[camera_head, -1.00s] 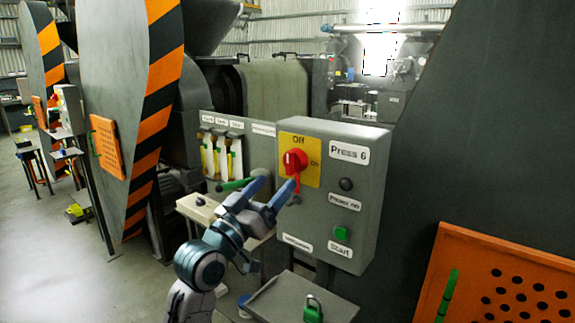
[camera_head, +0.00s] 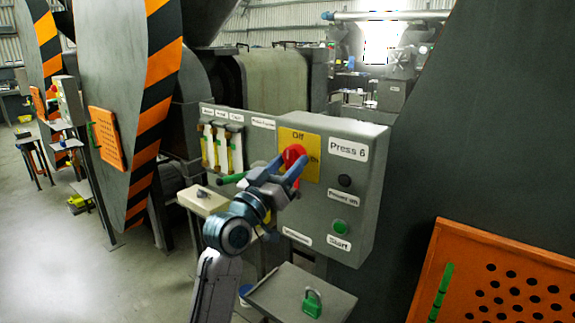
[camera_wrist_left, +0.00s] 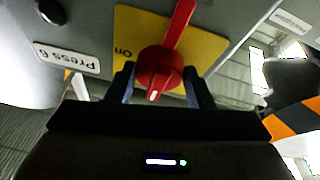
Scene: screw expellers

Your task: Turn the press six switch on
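The Press 6 control box (camera_head: 362,215) is grey, with a yellow plate (camera_head: 311,142) marked Off and On that carries a red rotary switch (camera_head: 293,154). My left gripper (camera_head: 288,172) is at the switch, its fingers partly in front of it. In the left wrist view the red switch (camera_wrist_left: 163,68) sits between the two open fingertips (camera_wrist_left: 160,84), with a gap visible beside the knob on at least one side. The picture there is upside down, with the word On on the yellow plate (camera_wrist_left: 128,24). My right gripper is not in view.
Below the switch are a dark power-on lamp (camera_head: 345,181) and a green start button (camera_head: 340,227). A small grey shelf (camera_head: 275,292) with a green padlock (camera_head: 312,303) stands below. An orange perforated panel (camera_head: 440,262) is at right. Open floor lies at left.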

